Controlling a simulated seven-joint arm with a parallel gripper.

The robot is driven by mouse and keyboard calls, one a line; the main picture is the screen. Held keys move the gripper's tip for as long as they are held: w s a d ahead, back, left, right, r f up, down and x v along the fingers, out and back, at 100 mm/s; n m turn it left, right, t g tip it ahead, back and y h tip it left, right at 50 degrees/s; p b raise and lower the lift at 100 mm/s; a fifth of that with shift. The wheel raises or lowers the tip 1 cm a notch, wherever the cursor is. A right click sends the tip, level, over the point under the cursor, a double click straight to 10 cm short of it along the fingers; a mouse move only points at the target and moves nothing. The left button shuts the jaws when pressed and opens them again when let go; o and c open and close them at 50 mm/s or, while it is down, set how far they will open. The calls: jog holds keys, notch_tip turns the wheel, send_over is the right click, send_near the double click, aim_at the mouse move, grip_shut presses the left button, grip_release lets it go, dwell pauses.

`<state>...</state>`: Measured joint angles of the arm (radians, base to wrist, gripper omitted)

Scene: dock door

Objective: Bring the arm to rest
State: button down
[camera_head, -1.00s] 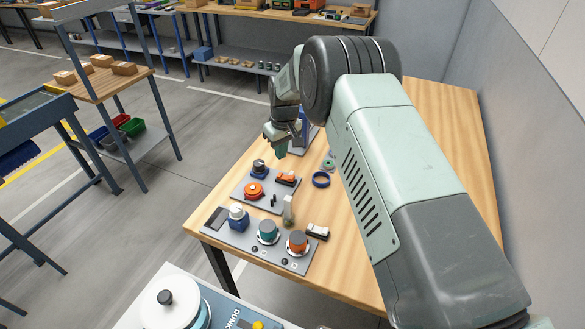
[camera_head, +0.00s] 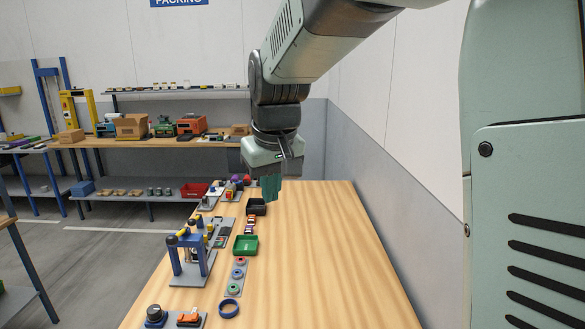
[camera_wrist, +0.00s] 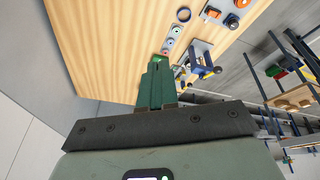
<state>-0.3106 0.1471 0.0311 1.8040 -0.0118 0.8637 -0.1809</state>
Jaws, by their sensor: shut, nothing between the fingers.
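My gripper (camera_head: 270,188) hangs from the arm in the upper middle of the head view, above the far part of the wooden table (camera_head: 310,270). Its green fingers are together with nothing between them. In the wrist view the shut fingers (camera_wrist: 155,85) point over the table (camera_wrist: 110,50). The gripper appears raised clear of the table top, and the arm reaches in from the upper right.
Along the table's left side are a blue-framed press (camera_head: 190,255), a green bin (camera_head: 245,245), a black bin (camera_head: 257,207), a blue ring (camera_head: 229,309) and an orange part (camera_head: 188,318). A grey wall (camera_head: 370,175) stands at the right. The table's right half is clear.

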jog(key=s+d+r+m+t, duration=0.1)
jog(key=s+d+r+m, duration=0.25)
jog(key=s+d, duration=0.65)
jog(key=s+d+f+m, duration=0.1)
jog(key=s+d, duration=0.1)
jog(key=s, duration=0.5)
jog(key=s+d+m+t+h, duration=0.1)
jog(key=s+d, duration=0.2)
jog(key=s, duration=0.4)
jog(key=shift+s+f, duration=0.15)
jog(key=shift+f, duration=0.25)
jog(key=shift+d, duration=0.1)
